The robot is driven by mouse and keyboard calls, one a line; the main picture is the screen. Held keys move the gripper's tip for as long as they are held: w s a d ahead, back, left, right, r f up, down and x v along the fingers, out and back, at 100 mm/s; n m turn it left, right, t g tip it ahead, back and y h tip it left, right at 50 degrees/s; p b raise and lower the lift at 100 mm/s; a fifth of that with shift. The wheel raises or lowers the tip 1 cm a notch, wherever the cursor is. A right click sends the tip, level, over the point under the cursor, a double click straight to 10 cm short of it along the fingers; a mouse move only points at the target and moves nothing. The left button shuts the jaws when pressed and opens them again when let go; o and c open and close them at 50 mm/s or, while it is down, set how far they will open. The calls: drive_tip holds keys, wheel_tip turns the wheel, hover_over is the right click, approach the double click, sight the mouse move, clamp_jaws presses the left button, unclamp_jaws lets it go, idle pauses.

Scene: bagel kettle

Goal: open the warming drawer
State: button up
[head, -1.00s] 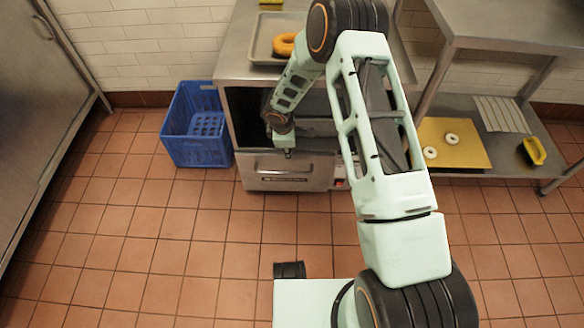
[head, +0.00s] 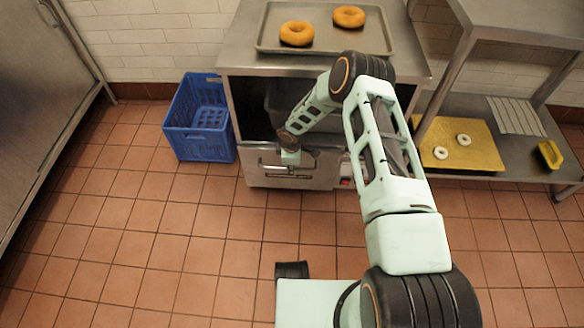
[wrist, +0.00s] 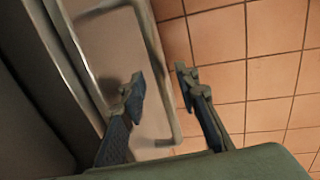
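The warming drawer (head: 255,180) is the steel front low in the counter unit, and it looks shut. Its bar handle (head: 268,167) runs across the front and is partly covered by my gripper (head: 291,166). In the wrist view, the drawer front (wrist: 112,50) is on the left and the handle (wrist: 153,45) stands out from it. My gripper (wrist: 159,79) is open, with its two fingers apart. The handle bar appears in the gap between the fingertips, with no finger clearly pressing on it. I cannot tell how deep the bar sits between them.
A tray (head: 385,40) with two bagels lies on the counter top. A blue crate (head: 200,145) stands on the floor left of the unit. A steel table with a lower shelf (head: 520,160) holding a yellow board (head: 480,155) is at right.

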drive_tip(key=shift+f, duration=0.2)
clamp_jaws()
idle(0.5)
